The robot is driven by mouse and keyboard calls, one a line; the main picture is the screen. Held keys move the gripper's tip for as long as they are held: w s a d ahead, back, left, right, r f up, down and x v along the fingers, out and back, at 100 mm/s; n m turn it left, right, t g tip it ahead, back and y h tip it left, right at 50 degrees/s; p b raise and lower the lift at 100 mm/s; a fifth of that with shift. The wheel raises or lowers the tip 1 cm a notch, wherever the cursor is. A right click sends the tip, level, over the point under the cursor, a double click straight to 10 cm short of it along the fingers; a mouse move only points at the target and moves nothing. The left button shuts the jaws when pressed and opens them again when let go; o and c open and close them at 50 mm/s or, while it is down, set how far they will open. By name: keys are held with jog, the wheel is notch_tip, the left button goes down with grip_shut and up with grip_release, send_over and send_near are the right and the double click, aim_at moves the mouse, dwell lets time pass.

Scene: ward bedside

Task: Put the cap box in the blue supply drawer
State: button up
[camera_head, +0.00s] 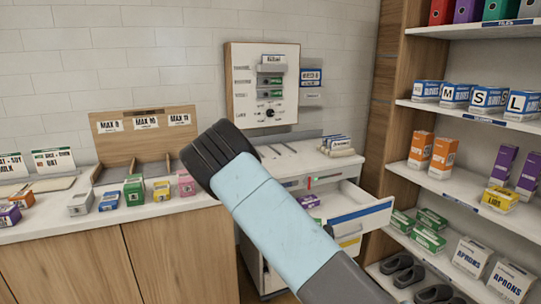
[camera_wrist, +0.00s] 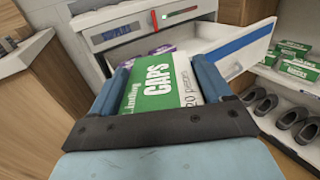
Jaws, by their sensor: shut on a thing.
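The cap box (camera_wrist: 160,82), green and white with "CAPS" on it, is between the two fingers of my gripper (camera_wrist: 162,85) in the wrist view. My gripper is shut on it.
Shelves (camera_head: 465,185) with gloves, aprons and green boxes (camera_head: 428,240) stand right of the drawer. A wooden counter (camera_head: 70,228) with several small boxes is at left. Dark clogs (camera_wrist: 265,106) sit low at right.

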jog(key=s+d+f+y, duration=0.1)
jog(key=d+f, duration=0.2)
jog(key=f, duration=0.3)
jog(key=d+f+n+y, duration=0.1)
jog(key=d+f, duration=0.3)
jog(key=f, duration=0.2)
jog(key=shift+s+d, duration=0.15)
jog(key=shift+s, duration=0.25)
jog(key=shift+f, duration=0.1)
